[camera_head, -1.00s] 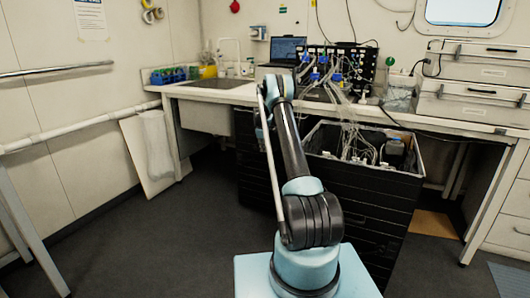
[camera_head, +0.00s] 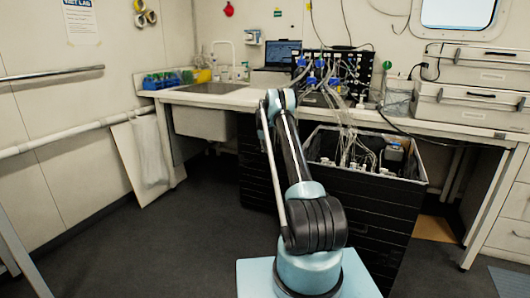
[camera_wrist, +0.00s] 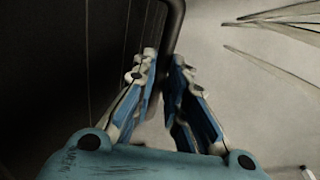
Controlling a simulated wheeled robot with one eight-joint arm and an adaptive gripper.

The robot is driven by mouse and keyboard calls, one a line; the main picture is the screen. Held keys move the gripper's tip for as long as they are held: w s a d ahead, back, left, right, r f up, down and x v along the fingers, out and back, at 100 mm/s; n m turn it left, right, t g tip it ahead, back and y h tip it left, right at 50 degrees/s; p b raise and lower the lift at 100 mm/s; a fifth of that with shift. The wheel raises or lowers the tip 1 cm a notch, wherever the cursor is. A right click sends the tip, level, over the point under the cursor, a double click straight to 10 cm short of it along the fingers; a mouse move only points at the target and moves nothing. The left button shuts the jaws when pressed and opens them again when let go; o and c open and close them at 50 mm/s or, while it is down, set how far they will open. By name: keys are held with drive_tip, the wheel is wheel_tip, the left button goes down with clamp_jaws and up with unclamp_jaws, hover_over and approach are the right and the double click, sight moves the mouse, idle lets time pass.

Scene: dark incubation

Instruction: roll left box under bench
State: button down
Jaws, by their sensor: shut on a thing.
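Two black boxes with ribbed walls stand at the bench in the head view. The left box (camera_head: 256,178) is mostly under the bench edge, partly behind my arm. The open right box (camera_head: 375,205) stands out in front of the bench, with tubes and bottles inside. I cannot tell which box this rim belongs to. The head view hides my gripper behind my arm.
The white bench (camera_head: 225,98) carries a sink, a laptop (camera_head: 283,54) and a tubing rack (camera_head: 332,72). Grey cases (camera_head: 475,103) stand at its right. A white panel (camera_head: 146,160) leans at the left wall. The dark floor (camera_head: 165,245) at front left is clear.

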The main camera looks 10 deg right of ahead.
drive_tip(key=shift+w, duration=0.1)
drive_tip(key=c, duration=1.7)
unclamp_jaws()
drive_tip(key=shift+o, duration=0.5)
drive_tip(key=shift+d, duration=0.1)
drive_tip(key=shift+r, duration=0.1)
wheel_tip(320, 180, up, 11)
drive_tip(key=s+a, duration=0.1)
drive_tip(key=s, duration=0.1)
drive_tip(key=shift+r, duration=0.15)
drive_tip(key=shift+w+r, duration=0.1)
